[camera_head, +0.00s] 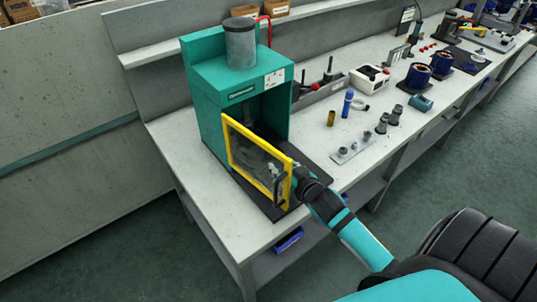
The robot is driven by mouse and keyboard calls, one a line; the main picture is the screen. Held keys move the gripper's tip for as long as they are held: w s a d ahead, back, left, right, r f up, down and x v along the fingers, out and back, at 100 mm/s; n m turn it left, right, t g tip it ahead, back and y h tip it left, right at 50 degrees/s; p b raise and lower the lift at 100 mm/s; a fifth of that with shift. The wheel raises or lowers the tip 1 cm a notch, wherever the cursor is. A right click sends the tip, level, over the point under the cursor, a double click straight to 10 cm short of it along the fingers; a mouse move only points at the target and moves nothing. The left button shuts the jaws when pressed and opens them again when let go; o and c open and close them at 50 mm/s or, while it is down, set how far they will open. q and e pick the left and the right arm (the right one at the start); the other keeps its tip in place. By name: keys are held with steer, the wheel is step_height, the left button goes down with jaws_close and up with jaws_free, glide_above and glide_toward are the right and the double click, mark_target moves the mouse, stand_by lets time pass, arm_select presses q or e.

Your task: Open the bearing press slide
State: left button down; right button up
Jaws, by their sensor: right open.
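The bearing press (207,100) is a teal cabinet with a grey cylinder (240,45) on top. It stands on a dark base plate at the near left of the bench. A yellow-framed clear slide (238,126) covers the lower part of its front opening. A dark upright handle (278,190) sits near the slide's right edge. My right gripper (294,172) is open at that edge, close to the handle. The frame partly hides its fingers, so I cannot tell whether they touch the handle. My left gripper is out of view.
The bench (186,185) is clear left of the press. To the right are a plate with grey parts (352,152), a blue bottle (348,103), a white box (369,78) and blue motor housings (418,75). A shelf (155,55) runs behind. A blue bin (288,240) is below the bench.

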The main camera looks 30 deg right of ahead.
steer(key=x, duration=0.5)
steer(key=shift+w+d, duration=0.15)
steer(key=shift+w, duration=0.05)
steer(key=x, duration=0.5)
steer(key=shift+c, duration=0.6)
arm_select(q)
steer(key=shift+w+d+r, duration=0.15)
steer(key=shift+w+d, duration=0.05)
arm_select(e)
jaws_close()
